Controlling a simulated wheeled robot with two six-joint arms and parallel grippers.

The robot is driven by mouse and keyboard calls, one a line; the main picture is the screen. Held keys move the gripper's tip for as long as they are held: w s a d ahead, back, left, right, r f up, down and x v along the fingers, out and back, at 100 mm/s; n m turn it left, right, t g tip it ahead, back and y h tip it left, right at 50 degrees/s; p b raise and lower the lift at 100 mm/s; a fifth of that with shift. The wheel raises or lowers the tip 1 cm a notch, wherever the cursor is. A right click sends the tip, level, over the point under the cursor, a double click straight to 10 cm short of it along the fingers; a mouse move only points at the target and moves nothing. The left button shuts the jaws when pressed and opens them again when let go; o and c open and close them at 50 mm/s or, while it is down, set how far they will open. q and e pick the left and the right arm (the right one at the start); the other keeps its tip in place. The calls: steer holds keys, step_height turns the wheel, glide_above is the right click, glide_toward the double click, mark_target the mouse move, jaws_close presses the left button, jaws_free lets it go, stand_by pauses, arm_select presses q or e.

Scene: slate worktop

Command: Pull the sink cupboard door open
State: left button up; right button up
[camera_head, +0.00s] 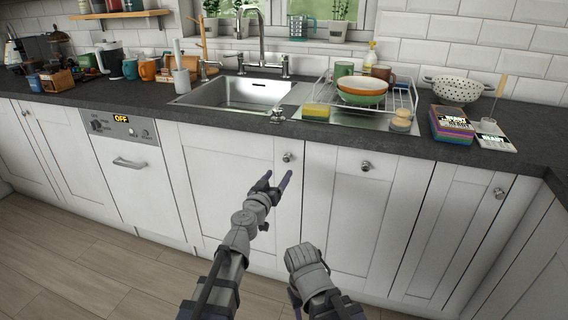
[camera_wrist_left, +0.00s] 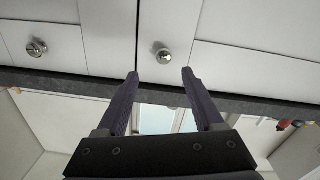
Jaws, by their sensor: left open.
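The sink cupboard door (camera_head: 225,170) is a white panelled door below the sink, flush and shut in the head view. Its round metal knob (camera_head: 287,157) sits near the door's top right corner. My left gripper (camera_head: 279,176) is open and empty, its dark fingers just below the knob in the picture. In the left wrist view, which is upside down, the knob (camera_wrist_left: 162,55) appears between and beyond the fingertips, with a gap and no contact. My right gripper (camera_head: 306,260) is low, in front of the neighbouring door; its fingers are not clear.
The neighbouring white door (camera_head: 345,205) has its own knob (camera_head: 365,165), and another knob (camera_head: 499,193) is further right. The dishwasher (camera_head: 127,160) is left of the sink cupboard. The dark worktop (camera_head: 235,122) overhangs the doors. The wooden floor (camera_head: 90,270) at left is clear.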

mark_target(286, 159)
arm_select(q)
steer(key=shift+y, duration=0.3)
steer(key=shift+a+x, duration=0.15)
steer(key=shift+x, duration=1.85)
steer(key=shift+a+x, duration=0.1)
steer(key=shift+x, duration=1.9)
steer(key=shift+w+r, duration=0.1)
steer(key=shift+r, duration=0.05)
jaws_close()
